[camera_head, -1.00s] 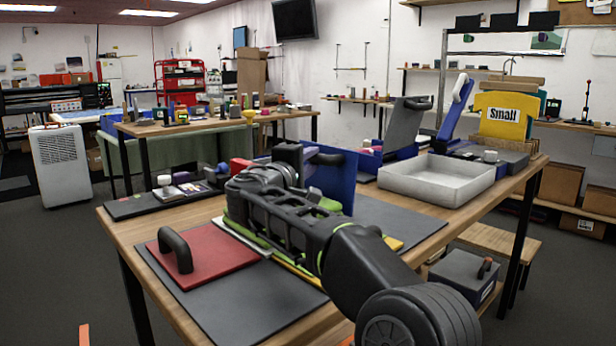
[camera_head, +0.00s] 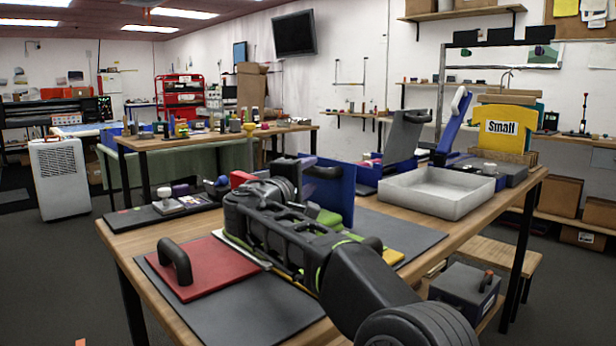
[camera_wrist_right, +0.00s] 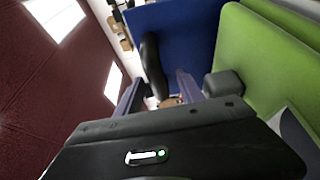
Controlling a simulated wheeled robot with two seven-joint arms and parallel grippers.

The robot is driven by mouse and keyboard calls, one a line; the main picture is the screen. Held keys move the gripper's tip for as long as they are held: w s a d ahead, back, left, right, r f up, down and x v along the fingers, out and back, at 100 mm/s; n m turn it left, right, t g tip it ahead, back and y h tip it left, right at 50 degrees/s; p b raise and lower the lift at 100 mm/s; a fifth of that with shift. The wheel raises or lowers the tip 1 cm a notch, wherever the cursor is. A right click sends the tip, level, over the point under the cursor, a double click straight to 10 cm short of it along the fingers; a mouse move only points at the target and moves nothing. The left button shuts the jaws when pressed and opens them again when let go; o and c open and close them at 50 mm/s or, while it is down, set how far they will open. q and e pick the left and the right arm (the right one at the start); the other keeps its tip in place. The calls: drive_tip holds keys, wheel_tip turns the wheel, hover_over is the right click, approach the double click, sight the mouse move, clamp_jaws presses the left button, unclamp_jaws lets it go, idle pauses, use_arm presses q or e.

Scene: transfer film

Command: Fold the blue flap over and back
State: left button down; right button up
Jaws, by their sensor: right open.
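The blue flap (camera_head: 341,190) stands upright on the dark board on the table, with a black handle (camera_head: 324,172) on it. In the right wrist view the blue flap (camera_wrist_right: 195,35) fills the upper middle, with its black handle (camera_wrist_right: 152,62) at its left. My right gripper (camera_wrist_right: 158,93) is open, its two fingers apart at the lower end of the handle. I cannot tell whether they touch it. In the head view my right arm and gripper body hide the fingertips and part of the flap. My left gripper is not in view.
A red flap (camera_head: 208,268) with a black handle lies flat at the left. A green panel (camera_wrist_right: 262,60) stands close at the right in the wrist view. A yellow piece (camera_head: 393,257) shows behind my arm. A grey tray (camera_head: 440,192) sits at the table's right.

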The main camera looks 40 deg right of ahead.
drive_tip(key=shift+a, duration=0.15)
drive_tip(key=v, duration=0.7)
drive_tip(key=shift+s+a, duration=0.15)
drive_tip(key=shift+a, duration=0.1)
idle(0.3)
